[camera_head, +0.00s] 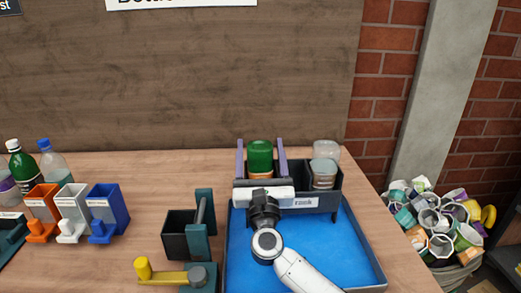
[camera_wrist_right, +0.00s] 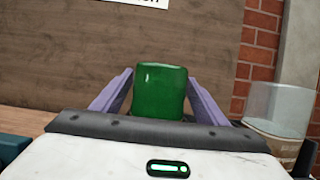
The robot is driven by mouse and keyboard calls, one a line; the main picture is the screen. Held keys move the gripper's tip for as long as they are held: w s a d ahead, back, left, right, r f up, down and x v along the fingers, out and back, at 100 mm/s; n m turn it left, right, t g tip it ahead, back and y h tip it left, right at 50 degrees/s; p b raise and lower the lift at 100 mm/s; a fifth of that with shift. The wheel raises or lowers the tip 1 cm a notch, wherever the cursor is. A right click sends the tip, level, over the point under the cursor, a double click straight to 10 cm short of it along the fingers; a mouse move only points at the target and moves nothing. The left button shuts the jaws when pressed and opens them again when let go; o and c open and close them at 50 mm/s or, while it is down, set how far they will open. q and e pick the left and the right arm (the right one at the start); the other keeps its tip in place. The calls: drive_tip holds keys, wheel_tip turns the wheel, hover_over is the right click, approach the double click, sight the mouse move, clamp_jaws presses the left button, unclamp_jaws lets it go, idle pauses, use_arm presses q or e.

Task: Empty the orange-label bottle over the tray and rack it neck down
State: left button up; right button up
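The green bottle (camera_head: 260,156) stands base up in the rack (camera_head: 318,203), with a strip of orange label showing low on it. Its neck is hidden in the rack. In the right wrist view the green bottle (camera_wrist_right: 160,92) stands upright between the two purple fingers. My right gripper (camera_head: 260,158) has one finger on each side of the bottle, with narrow gaps visible, so it looks open around it. The blue tray (camera_head: 232,262) lies below and in front of the rack, partly covered by my right arm. My left gripper is not in view.
A clear bottle (camera_head: 325,165) stands in the rack's right part, close to the right finger. Orange, white and blue bins (camera_head: 110,212) and more bottles (camera_head: 22,165) are at left. A dark green fixture with a yellow handle (camera_head: 160,276) stands left of the tray.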

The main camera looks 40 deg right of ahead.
sight(262, 171)
drive_tip(key=shift+d+f, duration=0.1)
drive_tip(key=b+v, duration=0.2)
drive_tip(key=v, duration=0.7)
drive_tip(key=shift+s+f, duration=0.2)
drive_tip(key=shift+s+a+f, duration=0.1)
drive_tip(key=shift+s+a, duration=0.25)
idle(0.4)
